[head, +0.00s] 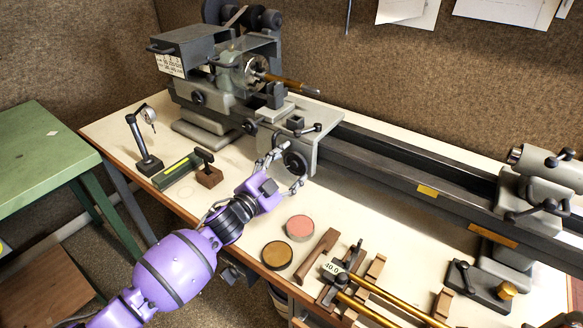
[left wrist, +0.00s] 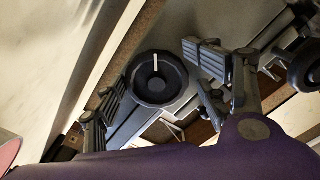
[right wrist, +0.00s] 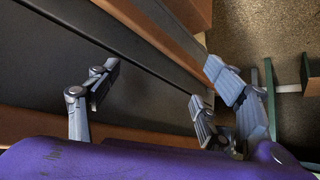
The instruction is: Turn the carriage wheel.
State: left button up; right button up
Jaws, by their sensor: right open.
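The carriage wheel (head: 297,160) is a dark round handwheel on the front of the grey lathe carriage (head: 322,145). In the left wrist view the wheel (left wrist: 158,78) faces me, with a dark hub and a pale line on its upper face. My left gripper (head: 289,168) is at the wheel, its fingers spread. In the left wrist view my left gripper (left wrist: 160,80) has finger pads on both sides of the wheel; contact is not clear. My right gripper (right wrist: 160,90) shows only in the right wrist view, open and empty.
A pink tin (head: 299,228) and a brown tin (head: 277,254) sit near the bench's front edge. Brass tubes on wooden supports lie to the right. The lathe bed (head: 400,170) runs right.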

pick_arm(q)
jog(key=shift+w+a, duration=0.1)
jog(key=shift+a, duration=0.1)
jog(key=v, duration=0.8)
jog(key=shift+d, duration=0.15)
jog(key=shift+f, duration=0.1)
dwell(0.4)
